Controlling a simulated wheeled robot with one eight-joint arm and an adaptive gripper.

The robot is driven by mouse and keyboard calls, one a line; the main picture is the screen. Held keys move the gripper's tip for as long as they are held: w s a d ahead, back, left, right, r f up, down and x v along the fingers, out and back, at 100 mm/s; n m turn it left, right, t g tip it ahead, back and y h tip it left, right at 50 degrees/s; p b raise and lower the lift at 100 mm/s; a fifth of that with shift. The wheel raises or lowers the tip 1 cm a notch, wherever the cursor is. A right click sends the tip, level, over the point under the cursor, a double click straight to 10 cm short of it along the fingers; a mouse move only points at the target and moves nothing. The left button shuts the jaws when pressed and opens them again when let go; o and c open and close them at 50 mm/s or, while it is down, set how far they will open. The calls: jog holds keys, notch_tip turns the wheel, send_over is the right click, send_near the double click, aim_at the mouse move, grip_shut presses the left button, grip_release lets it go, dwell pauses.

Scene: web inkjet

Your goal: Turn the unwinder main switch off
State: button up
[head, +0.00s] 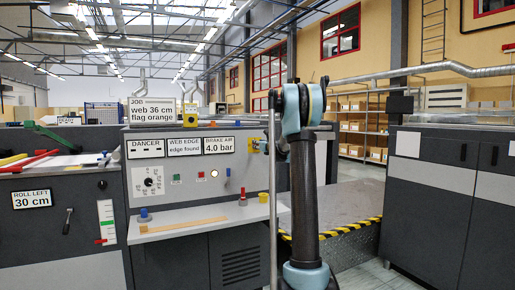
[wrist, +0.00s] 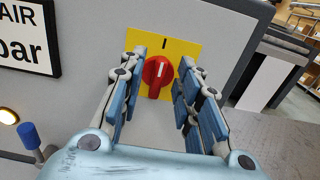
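The main switch is a red rotary knob (wrist: 157,76) on a yellow plate (wrist: 183,47) on the grey panel. Its white pointer line is near vertical, tilted slightly right, toward a dark mark at the top of the plate. My gripper (wrist: 161,58) is open, with one blue finger left and one right of the knob. The knob sits between the fingertips; gaps show on both sides, and I see no clear contact.
In the wrist view, a lit round lamp (wrist: 9,116) and a blue-capped lever (wrist: 30,136) are at left. In the head view, the console shelf (head: 205,217) holds a wooden strip and small coloured items. A striped floor edge (head: 350,227) lies right of my arm.

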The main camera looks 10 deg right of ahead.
jog(key=shift+w+a, duration=0.15)
jog(key=shift+w, duration=0.15)
jog(key=shift+c, duration=0.2)
grip_shut()
jog(key=shift+s+a+f+n, duration=0.1)
jog(key=shift+a+f+n, duration=0.1)
jog(key=shift+n, duration=2.75)
jog(key=shift+s+a+f+n, duration=0.1)
jog(key=shift+a+f+n, duration=0.15)
jog(key=shift+n, duration=2.75)
jog(key=shift+s+a+f+n, duration=0.1)
jog(key=shift+a+f+n, duration=0.1)
jog(key=shift+n, duration=2.75)
